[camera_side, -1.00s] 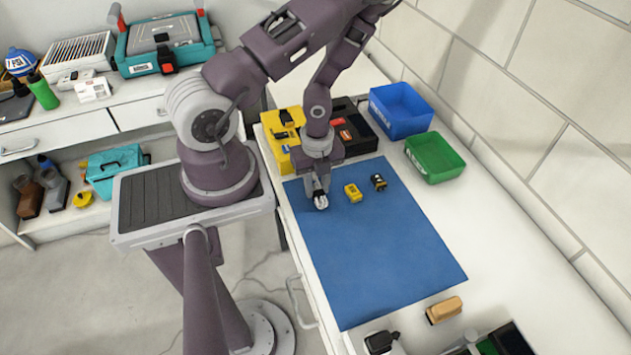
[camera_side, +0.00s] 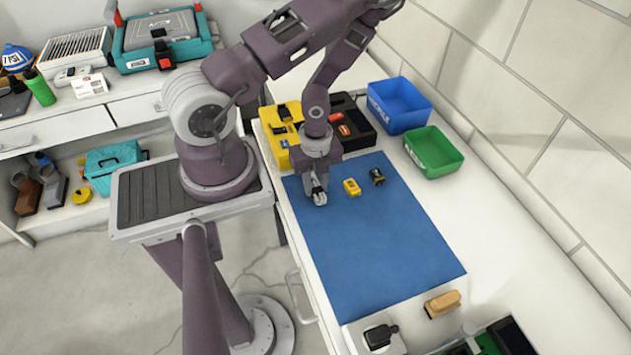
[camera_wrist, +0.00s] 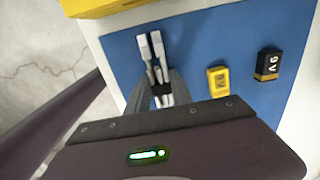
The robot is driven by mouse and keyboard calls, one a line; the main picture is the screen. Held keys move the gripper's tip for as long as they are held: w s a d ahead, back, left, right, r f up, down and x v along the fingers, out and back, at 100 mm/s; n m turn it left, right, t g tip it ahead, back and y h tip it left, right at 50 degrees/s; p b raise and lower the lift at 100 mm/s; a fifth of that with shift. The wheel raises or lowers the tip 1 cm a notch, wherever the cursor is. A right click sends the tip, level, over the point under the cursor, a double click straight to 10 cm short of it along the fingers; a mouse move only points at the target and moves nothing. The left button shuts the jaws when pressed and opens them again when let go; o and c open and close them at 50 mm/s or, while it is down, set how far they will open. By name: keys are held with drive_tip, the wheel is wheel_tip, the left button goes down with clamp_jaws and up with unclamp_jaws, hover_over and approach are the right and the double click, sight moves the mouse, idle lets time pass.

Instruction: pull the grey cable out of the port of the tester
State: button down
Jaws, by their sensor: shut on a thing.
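My gripper (camera_side: 319,194) is low over the far left part of the blue mat. In the wrist view its fingers (camera_wrist: 157,84) are close together, with pale grey, two-pronged parts at the tips (camera_wrist: 150,48). It is shut on a small pale grey thing, mostly hidden between the fingers; I cannot tell whether it is the grey cable. A small yellow device (camera_side: 352,187) lies on the mat to the right, apart from the gripper, and also shows in the wrist view (camera_wrist: 218,80). I cannot make out which thing is the tester, nor its port.
A small black-and-yellow block (camera_side: 377,176) lies on the blue mat (camera_side: 380,250). A yellow case (camera_side: 274,124), a black case (camera_side: 357,128), a blue bin (camera_side: 400,105) and a green bin (camera_side: 433,151) stand behind. A tan brush-like block (camera_side: 443,303) is at the front. The mat's near half is clear.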

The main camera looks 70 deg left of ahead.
drive_tip(key=c, duration=1.1)
unclamp_jaws()
drive_tip(key=shift+o, duration=0.2)
